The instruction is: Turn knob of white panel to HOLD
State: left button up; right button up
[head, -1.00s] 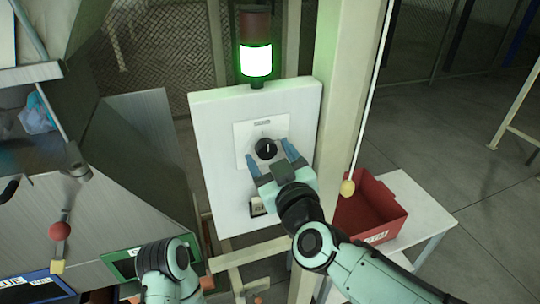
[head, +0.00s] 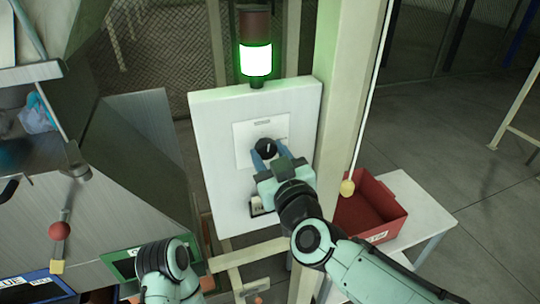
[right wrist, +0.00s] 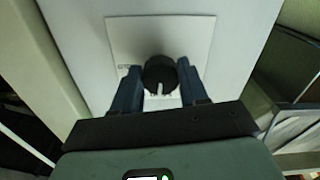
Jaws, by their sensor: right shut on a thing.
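The white panel (head: 220,150) stands upright in the middle of the head view. Its black knob (head: 266,148) sits on a lighter square plate (head: 245,133), with a white pointer mark on its face. My right gripper (head: 267,155) is at the panel, with its blue fingers on either side of the knob and shut on it. In the right wrist view the knob (right wrist: 159,74) is between the two fingers, and part of a label (right wrist: 126,67) shows left of it. The other plate lettering is too small or hidden to read. My left arm shows at the bottom, but its gripper is out of view.
A lit green signal lamp (head: 256,60) stands on top of the panel. A beige post (head: 342,100) rises close to the panel's right side. A red bin (head: 372,212) sits on a white table (head: 425,215) at right.

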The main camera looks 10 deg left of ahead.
jog(key=m, duration=0.4)
jog(key=m+b, duration=0.1)
jog(key=m, duration=0.3)
jog(key=shift+s+a+m, duration=0.1)
jog(key=shift+m, duration=0.2)
jog(key=m+b, duration=0.1)
jog(key=m, duration=0.3)
jog(key=shift+m, duration=0.3)
pick_arm(q)
jog(key=shift+s+f+b, duration=0.15)
jog(key=shift+s+f, duration=0.55)
jog(key=shift+f, duration=0.2)
jog(key=shift+s+f+b, duration=0.15)
jog(key=shift+s+f, duration=0.5)
jog(key=shift+f, duration=0.2)
pick_arm(e)
jog(key=shift+a+r+m, duration=0.1)
jog(key=shift+r+m, duration=0.05)
jog(key=shift+m, duration=1.65)
jog(key=o, duration=1.1)
jog(key=shift+c, duration=0.2)
jog(key=shift+s, duration=0.15)
